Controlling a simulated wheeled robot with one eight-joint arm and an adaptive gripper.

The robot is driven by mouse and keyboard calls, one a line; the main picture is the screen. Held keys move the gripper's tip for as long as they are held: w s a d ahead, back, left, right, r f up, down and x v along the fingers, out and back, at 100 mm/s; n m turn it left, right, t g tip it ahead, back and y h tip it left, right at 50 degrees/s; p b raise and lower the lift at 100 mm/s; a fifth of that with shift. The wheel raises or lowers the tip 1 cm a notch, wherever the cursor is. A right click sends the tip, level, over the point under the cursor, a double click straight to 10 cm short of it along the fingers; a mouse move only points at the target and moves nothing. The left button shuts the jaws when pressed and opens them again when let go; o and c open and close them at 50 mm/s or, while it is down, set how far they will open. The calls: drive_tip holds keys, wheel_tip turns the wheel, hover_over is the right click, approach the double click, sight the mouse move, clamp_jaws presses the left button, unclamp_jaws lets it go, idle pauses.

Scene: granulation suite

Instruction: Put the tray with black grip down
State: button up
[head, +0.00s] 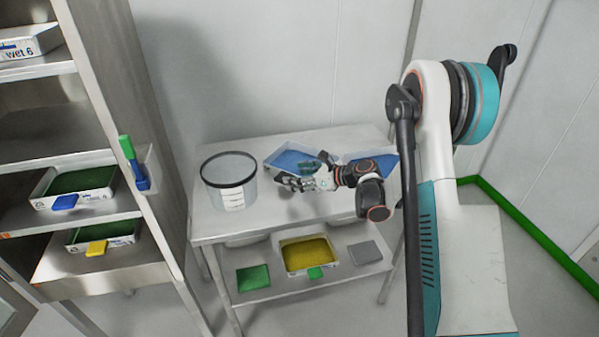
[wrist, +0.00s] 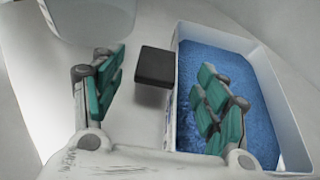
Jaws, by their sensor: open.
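The tray with the black grip (wrist: 265,60) holds blue granules and rests on the upper top of the steel table. It also shows in the head view (head: 275,152), partly hidden behind my gripper (head: 290,182). Its black grip (wrist: 154,67) sticks out from the tray's near side and lies between my fingers in the wrist view, apart from both. My gripper is open and holds nothing. Its right finger overlaps the blue granules in the wrist view, and its left finger is beside the grip over the table top.
A clear bucket (head: 228,185) stands left of my gripper. Another blue-filled tray (head: 362,158) is at right, partly behind my arm. The lower shelf (head: 300,287) holds a yellow-filled tray (head: 310,255) and green and grey pads. Shelving (head: 150,200) with trays stands left.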

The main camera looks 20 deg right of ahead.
drive_tip(key=b+x, duration=0.1)
drive_tip(key=x, duration=0.1)
drive_tip(key=b+x, duration=0.1)
drive_tip(key=x, duration=0.2)
drive_tip(key=shift+s+f, duration=0.15)
drive_tip(key=shift+f, duration=0.1)
drive_tip(key=shift+w+a+f, duration=0.1)
drive_tip(key=shift+w+a, duration=0.2)
drive_tip(key=shift+w, duration=0.05)
drive_tip(key=shift+c, duration=0.6)
drive_tip(key=c, duration=1.4)
